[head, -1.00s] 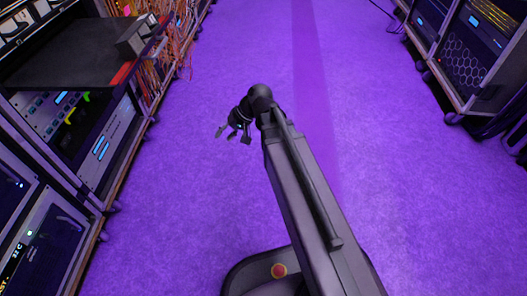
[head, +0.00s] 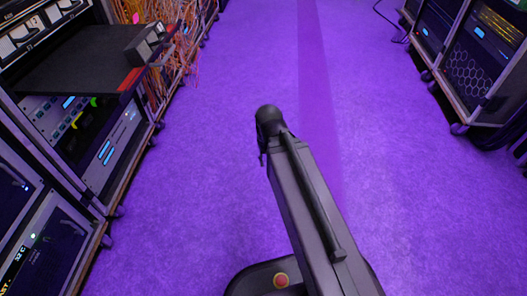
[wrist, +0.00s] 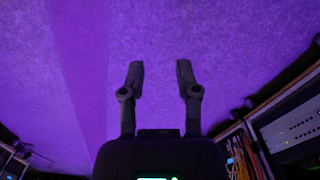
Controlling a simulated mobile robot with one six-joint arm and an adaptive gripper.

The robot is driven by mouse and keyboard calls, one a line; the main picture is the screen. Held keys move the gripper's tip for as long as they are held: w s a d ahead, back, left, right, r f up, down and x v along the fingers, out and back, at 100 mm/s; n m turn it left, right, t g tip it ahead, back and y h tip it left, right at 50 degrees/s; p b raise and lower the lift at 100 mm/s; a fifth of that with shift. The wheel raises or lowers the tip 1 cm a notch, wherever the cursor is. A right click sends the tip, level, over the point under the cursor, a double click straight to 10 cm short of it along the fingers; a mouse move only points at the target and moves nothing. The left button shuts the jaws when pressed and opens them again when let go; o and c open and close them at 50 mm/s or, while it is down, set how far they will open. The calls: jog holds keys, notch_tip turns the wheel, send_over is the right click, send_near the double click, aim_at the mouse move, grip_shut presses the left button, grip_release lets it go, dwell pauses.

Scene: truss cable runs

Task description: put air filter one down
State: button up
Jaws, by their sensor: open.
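My gripper (wrist: 159,72) is open in the wrist view, with its two dark fingers apart and nothing between them. Only purple carpet shows beyond the fingertips. In the head view my gripper is mostly hidden behind the end of my arm. A dark grey box (head: 148,43) with light front openings sits at the right end of a black pulled-out shelf (head: 80,60) on the left rack. I cannot tell whether this box is air filter one. No other object that is clearly an air filter shows.
Equipment racks on castors line the left side, with orange cables (head: 178,45) hanging at the back. Another rack (head: 475,65) stands at the right, with a black cable (head: 390,22) near it. The purple carpet (head: 230,120) between them is clear.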

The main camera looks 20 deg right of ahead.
jog(key=shift+r, duration=0.1)
jog(key=c, duration=0.3)
jog(key=shift+r+p, duration=0.25)
jog(key=shift+p, duration=0.15)
grip_shut()
notch_tip(320, 180, up, 10)
jog(key=p, duration=1)
jog(key=shift+s, duration=0.1)
